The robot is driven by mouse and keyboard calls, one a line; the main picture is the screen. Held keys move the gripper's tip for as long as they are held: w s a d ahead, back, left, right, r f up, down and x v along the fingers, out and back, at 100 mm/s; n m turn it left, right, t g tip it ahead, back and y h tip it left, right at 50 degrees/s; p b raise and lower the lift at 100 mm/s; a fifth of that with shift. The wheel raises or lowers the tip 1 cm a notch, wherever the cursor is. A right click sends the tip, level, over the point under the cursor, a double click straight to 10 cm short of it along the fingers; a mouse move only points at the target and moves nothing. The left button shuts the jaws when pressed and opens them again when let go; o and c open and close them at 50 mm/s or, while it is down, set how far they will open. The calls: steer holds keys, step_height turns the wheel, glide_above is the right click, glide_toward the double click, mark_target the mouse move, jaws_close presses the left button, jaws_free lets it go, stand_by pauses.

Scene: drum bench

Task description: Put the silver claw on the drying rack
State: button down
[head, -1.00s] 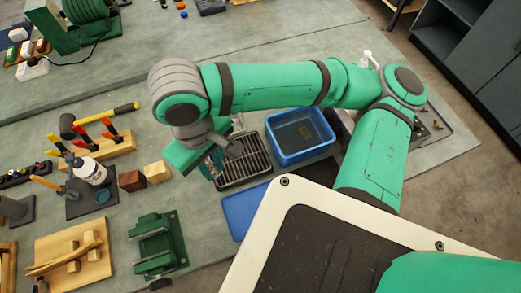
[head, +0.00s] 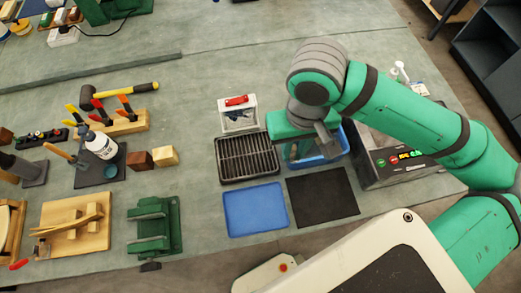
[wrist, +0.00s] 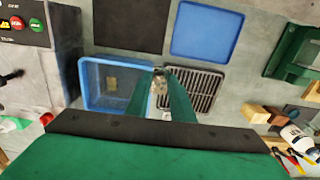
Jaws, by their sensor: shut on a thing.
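My gripper (wrist: 160,88) is shut on a small silver-grey piece, apparently the silver claw (wrist: 160,79); its shape is mostly hidden between the fingers. In the head view my gripper (head: 299,152) hangs over the left part of the blue bin, just right of the drying rack, and the claw cannot be made out. The drying rack (head: 246,158) is a dark slatted tray, with nothing seen lying on it. It also shows in the wrist view (wrist: 201,90), right of the fingers, which overlap its left edge.
The blue bin (wrist: 88,100) holds liquid and a small brownish patch. A blue mat (head: 256,209) and a black mat (head: 323,196) lie in front. A white box with a red handle (head: 238,118) stands behind the rack. A grey machine with buttons (head: 392,165) stands right of the bin.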

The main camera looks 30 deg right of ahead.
glide_toward(246, 154)
steer(key=s+d+r, duration=0.3)
steer(key=s, duration=0.1)
steer(key=f, duration=0.1)
steer(key=w+a+f, duration=0.2)
steer(key=f, duration=0.1)
steer(key=shift+w+a, duration=0.1)
steer(key=shift+w, duration=0.15)
steer(key=shift+w+a+f, duration=0.2)
steer(key=shift+w+f, duration=0.15)
steer(key=shift+f, duration=0.1)
steer(key=shift+w+a+f, duration=0.1)
steer(key=shift+w+f, duration=0.05)
steer(key=shift+f, duration=0.85)
steer(key=shift+w+a+f, duration=0.1)
steer(key=shift+w+f, duration=0.05)
steer(key=shift+f, duration=0.8)
steer(key=shift+f, duration=0.15)
steer(key=c, duration=1.5)
jaws_free()
steer(key=shift+c, duration=0.2)
